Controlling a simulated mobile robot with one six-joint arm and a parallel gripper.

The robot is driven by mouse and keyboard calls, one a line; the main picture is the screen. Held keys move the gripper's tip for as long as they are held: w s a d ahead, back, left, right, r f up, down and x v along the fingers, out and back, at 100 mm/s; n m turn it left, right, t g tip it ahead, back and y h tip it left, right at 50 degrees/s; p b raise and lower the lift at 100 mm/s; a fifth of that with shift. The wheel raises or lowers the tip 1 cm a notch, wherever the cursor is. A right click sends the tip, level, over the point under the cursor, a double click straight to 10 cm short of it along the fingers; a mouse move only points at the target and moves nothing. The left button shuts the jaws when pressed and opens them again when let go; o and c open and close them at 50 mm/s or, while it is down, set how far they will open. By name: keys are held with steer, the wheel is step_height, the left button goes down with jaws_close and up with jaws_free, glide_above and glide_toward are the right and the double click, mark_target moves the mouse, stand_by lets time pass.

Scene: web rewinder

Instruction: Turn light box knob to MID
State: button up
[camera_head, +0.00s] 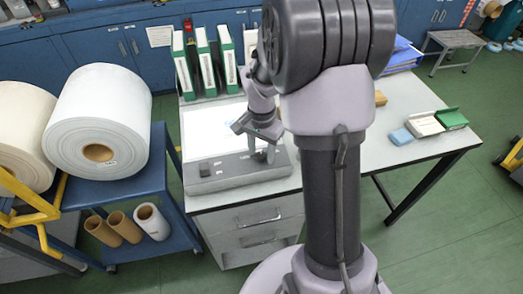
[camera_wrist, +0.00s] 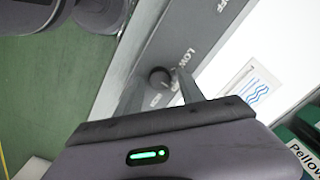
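The light box has a grey front panel (camera_head: 225,174) and a bright white surface (camera_head: 207,130), and lies on the bench. In the wrist view, its grey panel (camera_wrist: 195,25) carries the words OFF and LOW and a third label, partly hidden by my gripper. A dark round knob (camera_wrist: 160,77) sits on that panel by the labels. My gripper (camera_wrist: 160,78) is open, with one finger on each side of the knob and small gaps showing. I cannot tell which setting the knob points to. In the head view, my gripper (camera_head: 261,152) is over the panel's right part.
Green-and-white binders (camera_head: 204,60) stand behind the light box. A cart with large white rolls (camera_head: 98,110) stands at the left.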

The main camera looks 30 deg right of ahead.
mark_target(261, 155)
step_height(261, 155, up, 17)
steer(key=p, duration=0.6)
steer(key=shift+r, duration=0.2)
